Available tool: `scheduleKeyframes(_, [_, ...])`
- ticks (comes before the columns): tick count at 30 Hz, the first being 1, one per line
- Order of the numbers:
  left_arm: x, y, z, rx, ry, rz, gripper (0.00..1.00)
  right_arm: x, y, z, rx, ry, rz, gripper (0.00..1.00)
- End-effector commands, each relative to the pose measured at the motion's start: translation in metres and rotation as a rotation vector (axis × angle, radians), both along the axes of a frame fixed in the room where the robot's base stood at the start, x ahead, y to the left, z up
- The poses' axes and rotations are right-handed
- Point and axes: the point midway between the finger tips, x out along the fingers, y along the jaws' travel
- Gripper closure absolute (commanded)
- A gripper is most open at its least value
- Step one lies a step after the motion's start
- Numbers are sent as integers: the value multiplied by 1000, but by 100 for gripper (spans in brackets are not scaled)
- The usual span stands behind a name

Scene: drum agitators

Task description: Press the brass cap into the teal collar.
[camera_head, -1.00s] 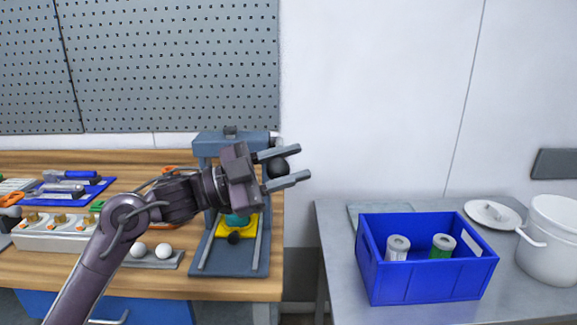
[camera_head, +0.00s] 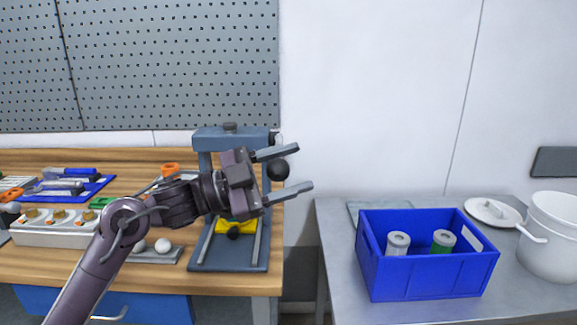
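My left gripper (camera_head: 305,168) is open in the head view, in front of the grey press (camera_head: 229,267) on the wooden bench. A round black knob (camera_head: 278,170) at the press's right side shows between its fingers; I cannot tell whether they touch it. A yellow holder (camera_head: 236,227) with a black knob in front sits low in the press. The teal collar is hidden behind my gripper. I cannot make out the brass cap in the press; small brass-coloured pieces (camera_head: 60,215) sit in a white block at the left. My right gripper is out of view.
White balls (camera_head: 162,245) lie on a grey tray left of the press. A blue mat with tools (camera_head: 66,186) is further left. On the grey table at right stand a blue crate (camera_head: 428,284) with two cans and a white pot (camera_head: 550,240).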

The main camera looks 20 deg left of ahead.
Motion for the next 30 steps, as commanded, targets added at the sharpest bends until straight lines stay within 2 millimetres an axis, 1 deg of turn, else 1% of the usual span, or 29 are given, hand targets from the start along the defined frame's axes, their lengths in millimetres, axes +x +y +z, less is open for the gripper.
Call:
scheduleKeyframes(1, [3, 1, -6, 4, 17, 5, 43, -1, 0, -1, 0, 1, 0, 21])
scheduleKeyframes(8, [3, 2, -5, 3, 15, 7, 43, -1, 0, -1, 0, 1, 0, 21])
scheduleKeyframes(11, [0, 7, -7, 3, 14, 8, 43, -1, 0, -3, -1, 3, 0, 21])
scheduleKeyframes(13, [-4, 15, -10, 4, 14, 9, 43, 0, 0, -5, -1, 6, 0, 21])
scheduleKeyframes(14, [-6, 19, -11, 4, 14, 10, 43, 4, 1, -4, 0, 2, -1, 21])
scheduleKeyframes(16, [-13, 29, -15, 5, 13, 9, 43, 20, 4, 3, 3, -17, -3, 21])
scheduleKeyframes(22, [-30, 56, -19, 2, 8, 8, 43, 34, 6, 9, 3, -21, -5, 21])
scheduleKeyframes(27, [-37, 67, -17, 1, 1, 5, 43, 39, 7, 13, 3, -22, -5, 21])
scheduleKeyframes(30, [-39, 68, -17, 1, -1, 3, 43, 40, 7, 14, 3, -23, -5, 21])
